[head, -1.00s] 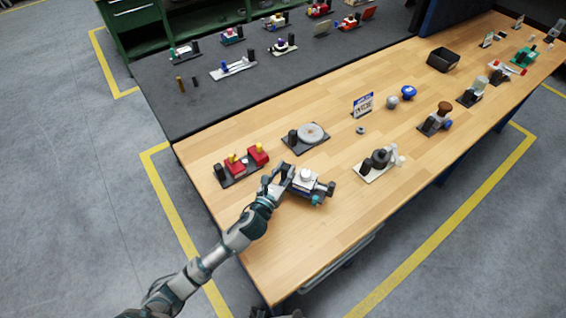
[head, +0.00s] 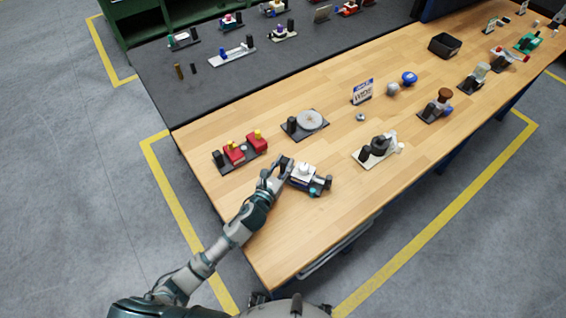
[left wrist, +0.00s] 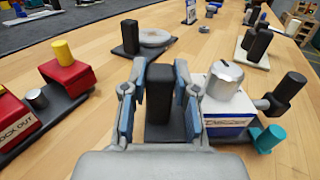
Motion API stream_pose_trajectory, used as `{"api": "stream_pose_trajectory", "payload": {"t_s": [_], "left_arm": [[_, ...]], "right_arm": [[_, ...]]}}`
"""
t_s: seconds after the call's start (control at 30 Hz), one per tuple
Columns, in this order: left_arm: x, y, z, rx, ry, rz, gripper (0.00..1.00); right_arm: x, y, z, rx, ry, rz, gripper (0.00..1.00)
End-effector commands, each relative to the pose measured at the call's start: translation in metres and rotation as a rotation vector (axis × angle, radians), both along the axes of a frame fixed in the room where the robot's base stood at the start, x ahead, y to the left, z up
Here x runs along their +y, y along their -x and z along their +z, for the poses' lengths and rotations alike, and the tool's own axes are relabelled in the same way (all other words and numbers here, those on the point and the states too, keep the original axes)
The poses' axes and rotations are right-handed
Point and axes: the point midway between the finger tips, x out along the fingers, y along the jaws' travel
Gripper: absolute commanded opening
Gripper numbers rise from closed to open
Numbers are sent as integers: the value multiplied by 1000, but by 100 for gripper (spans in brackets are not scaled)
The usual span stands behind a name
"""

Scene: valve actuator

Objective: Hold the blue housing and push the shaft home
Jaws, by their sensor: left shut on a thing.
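The valve actuator has a blue and white housing with a silver-white cap; the housing (head: 302,173) sits near the front edge of the wooden bench, and it also shows in the left wrist view (left wrist: 226,128). A black upright post (left wrist: 160,88) stands at its left. My left gripper (head: 283,166) has its fingers on either side of this post and is shut on it, beside the housing. A dark cylinder (left wrist: 289,90) and a teal piece (left wrist: 269,138) stick out at the housing's right side. I cannot tell which part is the shaft. My right gripper is not in view.
A red lockout unit (head: 240,151) stands left of the actuator, and a round grey disc on a dark plate (head: 310,121) behind it. A white-based unit (head: 378,149) stands to the right. The bench front (head: 290,230) is clear. Several devices stand on the dark far bench.

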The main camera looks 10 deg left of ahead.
Motion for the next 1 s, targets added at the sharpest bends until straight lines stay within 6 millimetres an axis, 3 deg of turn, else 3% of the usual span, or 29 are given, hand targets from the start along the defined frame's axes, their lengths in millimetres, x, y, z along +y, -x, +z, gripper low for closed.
{"api": "stream_pose_trajectory", "payload": {"t_s": [1.0], "left_arm": [[0,0,-7,-1,1,0,0]], "right_arm": [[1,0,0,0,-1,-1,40]]}}
